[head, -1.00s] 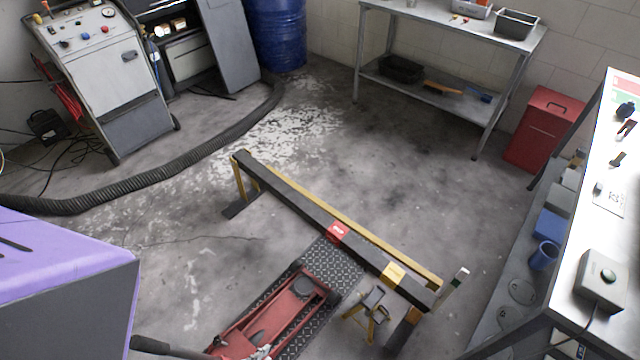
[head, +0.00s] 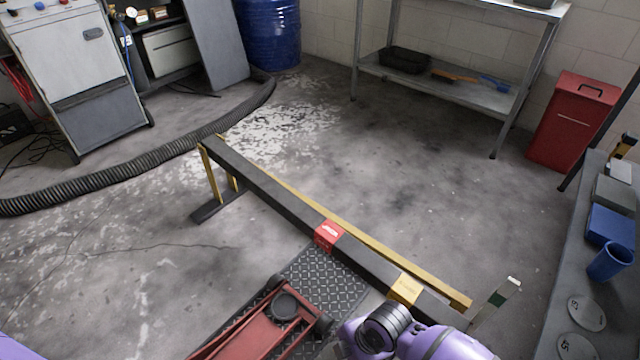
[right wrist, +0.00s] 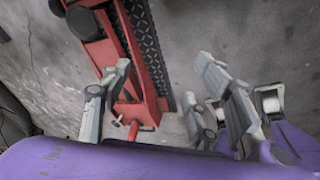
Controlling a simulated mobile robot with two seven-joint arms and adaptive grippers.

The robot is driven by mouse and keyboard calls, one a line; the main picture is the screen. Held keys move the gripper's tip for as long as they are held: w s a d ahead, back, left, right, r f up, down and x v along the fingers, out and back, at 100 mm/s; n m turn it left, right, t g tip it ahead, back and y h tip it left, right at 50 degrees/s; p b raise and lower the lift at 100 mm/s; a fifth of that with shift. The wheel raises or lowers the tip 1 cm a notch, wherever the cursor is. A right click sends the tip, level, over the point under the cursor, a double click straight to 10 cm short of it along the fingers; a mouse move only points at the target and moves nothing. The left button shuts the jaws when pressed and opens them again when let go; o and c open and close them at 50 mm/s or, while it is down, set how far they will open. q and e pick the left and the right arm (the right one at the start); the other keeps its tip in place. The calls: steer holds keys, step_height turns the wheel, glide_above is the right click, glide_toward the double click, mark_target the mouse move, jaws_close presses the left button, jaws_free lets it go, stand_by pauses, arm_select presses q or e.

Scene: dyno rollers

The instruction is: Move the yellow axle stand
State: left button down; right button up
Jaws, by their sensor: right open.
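The yellow axle stand is not visible now in either view. In the head view my purple right arm with its black ring joint (head: 385,325) covers the floor just in front of the beam's yellow label, where the stand showed earlier. In the right wrist view my right gripper (right wrist: 160,85) is open, its grey fingers spread wide with nothing held between them. Beyond the fingers is the red floor jack (right wrist: 118,50), with its red handle end low between them. My left gripper is not in view.
A long black beam (head: 270,190) on yellow legs crosses the floor, with a red block (head: 328,235) on it. The red floor jack (head: 250,325) lies on a black tread plate (head: 325,280). A workbench (head: 560,290) stands at right. The floor behind the beam is clear.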

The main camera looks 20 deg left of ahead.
steer(key=w+d+f+n+h+b, duration=0.1)
steer(key=w+d+b, duration=0.1)
steer(key=w, duration=0.2)
steer(key=w+d+f+n+h+b, duration=0.1)
steer(key=w+d+b, duration=0.1)
steer(key=w, duration=0.2)
steer(key=w+d+f+n+h+b, duration=0.1)
steer(key=w+d+n+b, duration=0.1)
steer(key=w, duration=0.3)
steer(key=shift+w+f, duration=0.1)
steer(key=shift+w+d, duration=0.15)
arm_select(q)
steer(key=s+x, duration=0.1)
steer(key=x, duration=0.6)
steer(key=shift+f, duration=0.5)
arm_select(e)
steer(key=shift+r, duration=0.2)
steer(key=shift+f+b, duration=0.4)
steer(key=shift+f, duration=0.2)
step_height(320, 180, down, 7)
steer(key=b, duration=0.3)
steer(key=shift+r, duration=0.15)
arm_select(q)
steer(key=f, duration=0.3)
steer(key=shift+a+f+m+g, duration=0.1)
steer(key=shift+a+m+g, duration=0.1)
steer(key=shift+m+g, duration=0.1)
arm_select(e)
steer(key=shift+c, duration=0.5)
